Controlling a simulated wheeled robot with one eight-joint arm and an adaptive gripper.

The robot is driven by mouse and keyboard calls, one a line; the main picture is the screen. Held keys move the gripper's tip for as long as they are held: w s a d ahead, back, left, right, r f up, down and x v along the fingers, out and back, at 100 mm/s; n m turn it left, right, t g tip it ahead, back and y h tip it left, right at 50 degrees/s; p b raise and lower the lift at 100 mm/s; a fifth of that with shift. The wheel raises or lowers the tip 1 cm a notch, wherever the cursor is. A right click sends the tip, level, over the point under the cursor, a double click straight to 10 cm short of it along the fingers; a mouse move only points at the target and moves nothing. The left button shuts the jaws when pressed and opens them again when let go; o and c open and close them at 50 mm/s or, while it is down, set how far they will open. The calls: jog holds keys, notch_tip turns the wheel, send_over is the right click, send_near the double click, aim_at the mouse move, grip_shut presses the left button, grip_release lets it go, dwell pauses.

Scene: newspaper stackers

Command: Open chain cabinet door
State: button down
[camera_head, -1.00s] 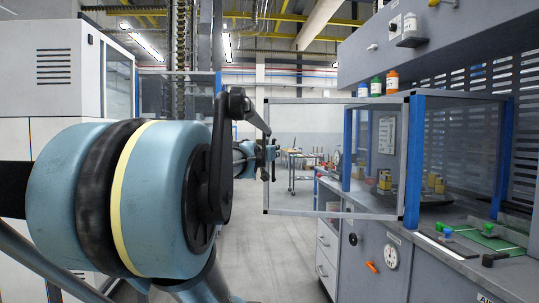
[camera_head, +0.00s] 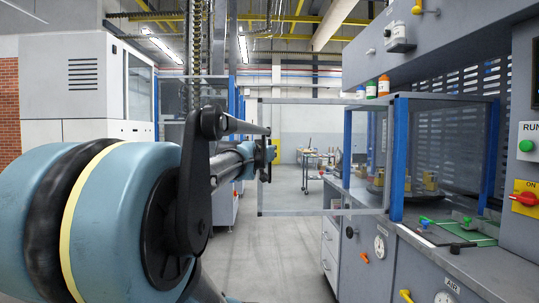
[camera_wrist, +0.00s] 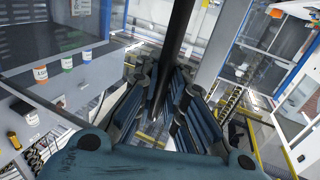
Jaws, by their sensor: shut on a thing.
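The chain cabinet door (camera_head: 325,212) is a clear panel in a thin grey frame. It stands swung out from the blue-posted cabinet (camera_head: 399,160), reaching left across the aisle. My gripper (camera_head: 268,156) is at the door's free left edge, about mid-height. In the wrist view, my gripper's fingers (camera_wrist: 165,95) are closed around a dark upright bar (camera_wrist: 182,45) at the door's edge. The exact contact is partly hidden by the fingers. Inside the cabinet, yellow parts sit on a dark round base (camera_head: 380,197).
The workbench (camera_head: 470,265) with switches runs along the right. Bottles (camera_head: 371,89) stand on top of the cabinet. A white machine (camera_head: 70,80) stands at the left. The grey floor (camera_head: 285,255) between is clear, with a trolley (camera_head: 311,170) farther back.

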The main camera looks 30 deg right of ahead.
jog(key=shift+a, duration=0.3)
jog(key=c, duration=1.7)
grip_release()
jog(key=shift+w+a+f, duration=0.1)
jog(key=shift+a, duration=0.05)
jog(key=shift+o, duration=0.2)
jog(key=shift+s, duration=0.25)
jog(key=v, duration=0.7)
